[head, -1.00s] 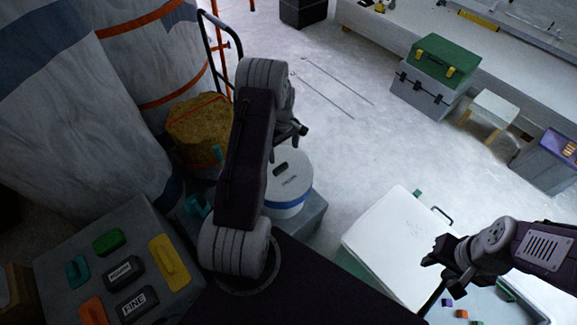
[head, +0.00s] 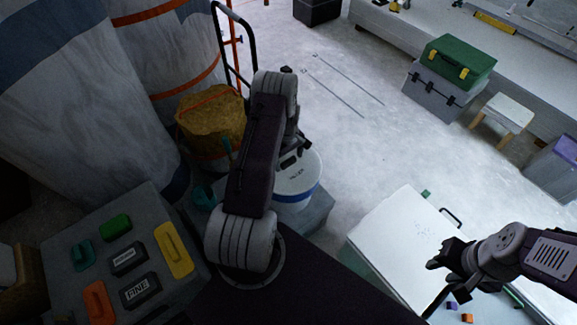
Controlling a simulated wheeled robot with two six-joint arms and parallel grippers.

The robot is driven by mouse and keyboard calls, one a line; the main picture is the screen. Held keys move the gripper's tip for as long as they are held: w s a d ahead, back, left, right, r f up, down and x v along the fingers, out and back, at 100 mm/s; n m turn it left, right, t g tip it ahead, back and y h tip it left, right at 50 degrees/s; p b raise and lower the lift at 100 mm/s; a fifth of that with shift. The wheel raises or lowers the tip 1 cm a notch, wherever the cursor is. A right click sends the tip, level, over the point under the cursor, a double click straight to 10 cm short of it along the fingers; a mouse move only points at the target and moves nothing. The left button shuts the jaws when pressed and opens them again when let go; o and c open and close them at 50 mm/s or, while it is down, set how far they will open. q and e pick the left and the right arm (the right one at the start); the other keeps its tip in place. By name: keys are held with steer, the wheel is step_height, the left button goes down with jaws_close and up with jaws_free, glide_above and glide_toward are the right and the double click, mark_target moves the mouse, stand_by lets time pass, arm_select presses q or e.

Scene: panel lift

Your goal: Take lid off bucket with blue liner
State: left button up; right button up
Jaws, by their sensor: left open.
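The white bucket (head: 293,203) stands on a grey block just right of my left arm, with a blue band below its rim. Its white lid (head: 304,176) is on top, with lettering and a dark patch near its far left side. My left arm hides the bucket's left part. My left gripper (head: 303,146) is open, at the far edge of the lid in the picture. I cannot tell whether it touches the lid. My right gripper (head: 436,264) is at the lower right, over the white-topped bin and far from the bucket. Its finger gap is unclear.
A grey case (head: 60,240) with coloured blocks lies at the lower left. A yellow sack (head: 210,122) and large wrapped columns stand behind at left. The white-topped bin (head: 400,235) is at right. A green-lidded toolbox (head: 458,60) stands at the back.

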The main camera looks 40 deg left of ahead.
arm_select(q)
steer(key=shift+r, duration=0.1)
steer(key=c, duration=1.6)
